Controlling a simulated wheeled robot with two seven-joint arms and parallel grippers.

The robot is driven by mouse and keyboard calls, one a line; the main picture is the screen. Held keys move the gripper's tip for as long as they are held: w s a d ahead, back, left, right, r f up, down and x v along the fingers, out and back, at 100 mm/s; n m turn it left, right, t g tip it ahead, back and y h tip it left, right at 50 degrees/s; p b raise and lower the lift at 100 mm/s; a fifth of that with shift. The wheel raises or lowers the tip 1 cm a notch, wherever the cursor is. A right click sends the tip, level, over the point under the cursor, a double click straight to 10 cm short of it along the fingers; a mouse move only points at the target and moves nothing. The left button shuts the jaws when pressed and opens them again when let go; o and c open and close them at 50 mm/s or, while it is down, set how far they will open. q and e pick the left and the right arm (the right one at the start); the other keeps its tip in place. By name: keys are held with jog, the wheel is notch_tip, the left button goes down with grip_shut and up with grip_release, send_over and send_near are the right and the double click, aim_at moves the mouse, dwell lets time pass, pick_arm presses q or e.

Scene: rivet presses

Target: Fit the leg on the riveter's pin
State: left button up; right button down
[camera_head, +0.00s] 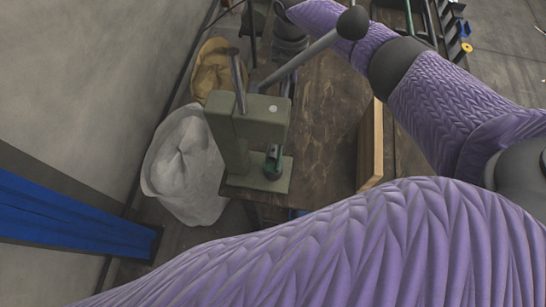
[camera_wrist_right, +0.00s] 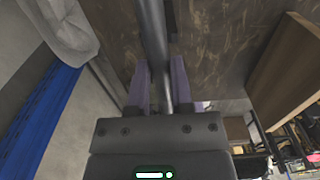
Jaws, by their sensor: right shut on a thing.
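The riveter is a pale green press (camera_head: 228,120) standing at the left edge of the wooden table. A grey lever (camera_head: 312,53) with a black ball rises from it to the upper right. In the head view the press and lever partly hide that hand. My left gripper is not in view.
The brown table (camera_head: 325,130) has bare room right of the press. An upright wooden board (camera_head: 371,145) stands at its right side. A white sack (camera_head: 185,165) and a tan sack (camera_head: 214,70) are left of the table. A blue beam (camera_head: 75,218) lies at lower left.

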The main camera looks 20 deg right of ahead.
jog(key=shift+f+b, duration=0.65)
jog(key=shift+f, duration=0.3)
jog(key=shift+r, duration=0.1)
jog(key=shift+r+p, duration=1.15)
jog(key=shift+r, duration=0.15)
jog(key=shift+f, duration=0.1)
jog(key=shift+w, duration=0.1)
jog(key=shift+f+b, duration=1.05)
jog(key=shift+f, duration=0.25)
jog(key=shift+r, duration=0.15)
dwell(0.3)
